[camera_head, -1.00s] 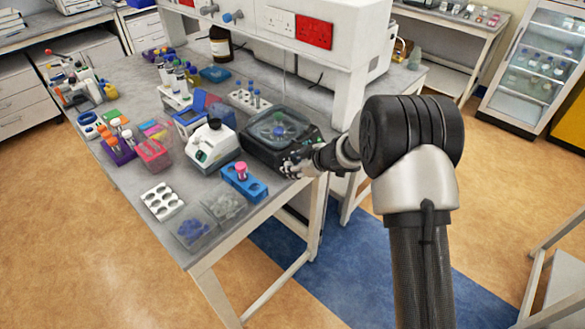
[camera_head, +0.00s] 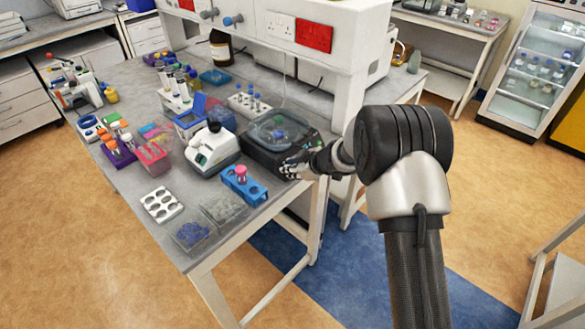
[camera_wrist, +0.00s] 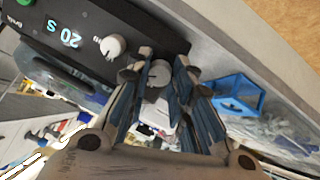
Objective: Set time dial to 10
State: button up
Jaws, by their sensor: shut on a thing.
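The black device (camera_head: 262,158) with a clear lid sits near the right edge of the bench. In the wrist view its front panel (camera_wrist: 85,22) carries a lit display (camera_wrist: 66,33) that seems to read 20 s, seen turned over. Two pale round dials show there. One dial (camera_wrist: 112,46) is free, beside the display. The other dial (camera_wrist: 158,73) is between my fingertips. My gripper (camera_wrist: 160,75) is shut on that dial; it also shows at the device's front in the head view (camera_head: 290,168). Its label is not readable, and the fingers hide its sides.
A blue rack (camera_head: 245,186) with a pink-capped item stands just in front of the device. A white instrument (camera_head: 212,150) is to its left. A white tray (camera_head: 162,202) and clear boxes (camera_head: 192,235) lie near the bench's front edge.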

grip_shut()
jog(key=shift+n, duration=0.3)
jog(key=n+b, duration=0.4)
jog(key=n, duration=0.1)
jog(key=n+t+y+b, duration=0.1)
jog(key=n+b, duration=0.4)
jog(key=n, duration=0.1)
jog(key=shift+f, duration=0.15)
dwell(0.5)
jog(key=o, duration=0.8)
grip_release()
jog(key=shift+o, duration=0.2)
jog(key=shift+s+d, duration=0.1)
